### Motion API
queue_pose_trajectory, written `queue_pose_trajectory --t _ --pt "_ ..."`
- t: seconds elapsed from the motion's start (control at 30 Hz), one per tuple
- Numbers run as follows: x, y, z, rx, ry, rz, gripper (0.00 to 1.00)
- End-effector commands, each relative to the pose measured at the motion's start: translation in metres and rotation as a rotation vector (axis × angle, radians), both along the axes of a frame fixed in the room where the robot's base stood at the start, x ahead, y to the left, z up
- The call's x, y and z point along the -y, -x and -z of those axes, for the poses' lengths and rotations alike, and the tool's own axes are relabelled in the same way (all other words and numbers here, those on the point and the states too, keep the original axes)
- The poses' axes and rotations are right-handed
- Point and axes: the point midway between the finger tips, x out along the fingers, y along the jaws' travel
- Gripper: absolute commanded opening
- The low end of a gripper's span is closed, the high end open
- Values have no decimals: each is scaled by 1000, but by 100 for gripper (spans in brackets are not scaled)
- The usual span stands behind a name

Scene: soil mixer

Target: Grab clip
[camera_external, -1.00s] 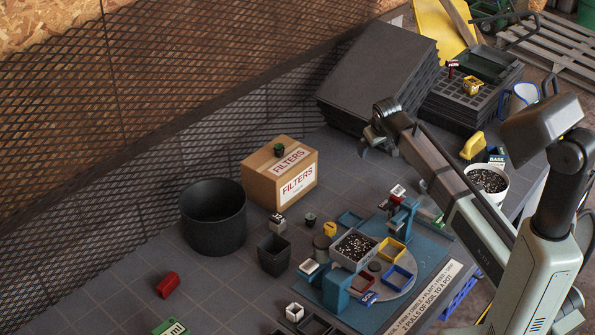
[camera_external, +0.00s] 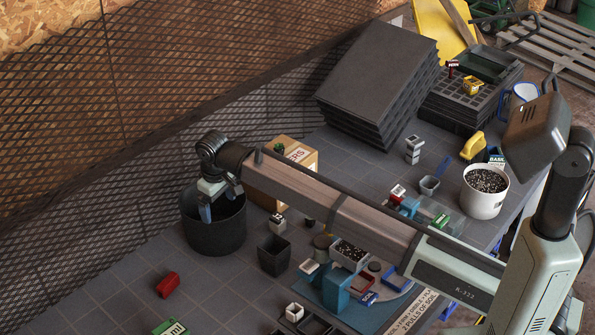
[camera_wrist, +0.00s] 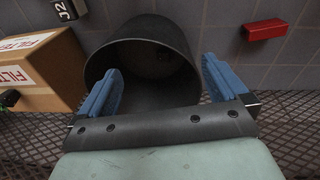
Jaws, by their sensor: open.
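My gripper (camera_external: 206,212) is at the left, pointing down at the round black bucket (camera_external: 215,239), with its fingertips over or just inside the mouth. In the wrist view my gripper (camera_wrist: 160,72) shows two blue fingers spread wide with nothing between them. The bucket (camera_wrist: 178,31) fills the space behind them, and its dark inside looks empty where it shows. I cannot tell which thing is the clip. A small red block-like piece (camera_external: 168,285) lies on the table in front of the bucket; it also shows at the upper right of the wrist view (camera_wrist: 265,29).
The FILTERS box (camera_external: 305,162) stands right of the bucket, partly behind my arm. A square black pot (camera_external: 273,255) and a small dark block with white markings (camera_external: 277,223) stand nearby. Mesh fencing (camera_external: 120,170) runs behind the bucket. The tiled table around the red piece is mostly clear.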

Motion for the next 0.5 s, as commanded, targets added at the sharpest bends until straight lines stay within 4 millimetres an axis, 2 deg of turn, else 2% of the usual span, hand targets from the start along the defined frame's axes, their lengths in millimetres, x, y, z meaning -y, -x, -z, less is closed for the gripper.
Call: queue_pose_trajectory --t 0.03,0.2,0.33,0.5 --pt "-34 16 3 -16 3 -19 100" --pt "-104 71 14 -61 11 -51 100" --pt "-139 104 20 -86 18 -68 100" --pt "-159 127 25 -102 23 -78 100"
